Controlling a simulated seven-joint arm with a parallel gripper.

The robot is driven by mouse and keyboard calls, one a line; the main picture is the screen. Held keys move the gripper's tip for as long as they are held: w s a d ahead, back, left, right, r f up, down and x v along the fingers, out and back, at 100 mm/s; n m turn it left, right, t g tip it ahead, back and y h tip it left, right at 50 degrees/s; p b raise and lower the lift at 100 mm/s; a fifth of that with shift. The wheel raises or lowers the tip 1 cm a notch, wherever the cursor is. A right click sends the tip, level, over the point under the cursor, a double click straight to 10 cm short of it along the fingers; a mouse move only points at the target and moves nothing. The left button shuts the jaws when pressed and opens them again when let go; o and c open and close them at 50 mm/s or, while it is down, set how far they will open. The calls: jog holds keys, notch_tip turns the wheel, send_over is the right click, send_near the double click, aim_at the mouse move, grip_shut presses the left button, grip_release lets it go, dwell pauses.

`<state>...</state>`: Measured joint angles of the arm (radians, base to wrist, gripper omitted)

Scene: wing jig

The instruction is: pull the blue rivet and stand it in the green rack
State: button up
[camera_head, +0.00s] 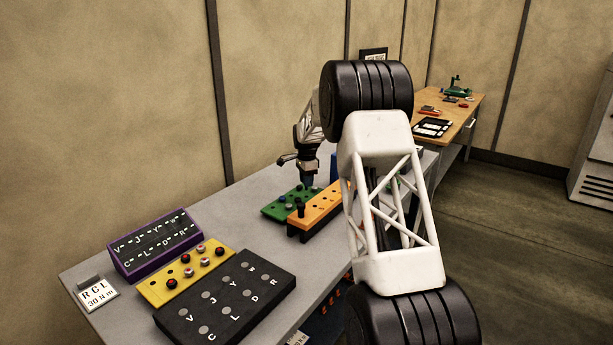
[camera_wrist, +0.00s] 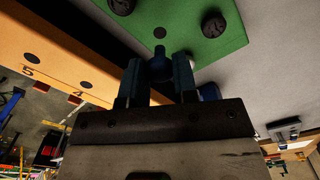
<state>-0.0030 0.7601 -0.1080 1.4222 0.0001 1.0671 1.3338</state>
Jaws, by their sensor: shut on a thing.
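The blue rivet (camera_wrist: 160,63) shows in the wrist view between my two fingertips, its rounded end pointing toward the green rack. My gripper (camera_wrist: 158,75) is shut on it. Whether the rivet touches the rack cannot be told.
The orange jig (camera_head: 325,208) stands close beside the rack, with a black rivet (camera_head: 300,209) upright in it. Dark round heads (camera_wrist: 213,24) sit in the rack. Another blue piece (camera_wrist: 208,92) shows beside my right finger. Yellow (camera_head: 186,272), black and purple panels stand nearer on the bench.

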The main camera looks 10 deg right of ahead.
jog(key=shift+f, duration=1.25)
jog(key=shift+f, duration=0.7)
jog(key=shift+f, duration=0.65)
jog(key=o, duration=1)
jog(key=shift+r, duration=0.1)
jog(key=shift+r, duration=3.8)
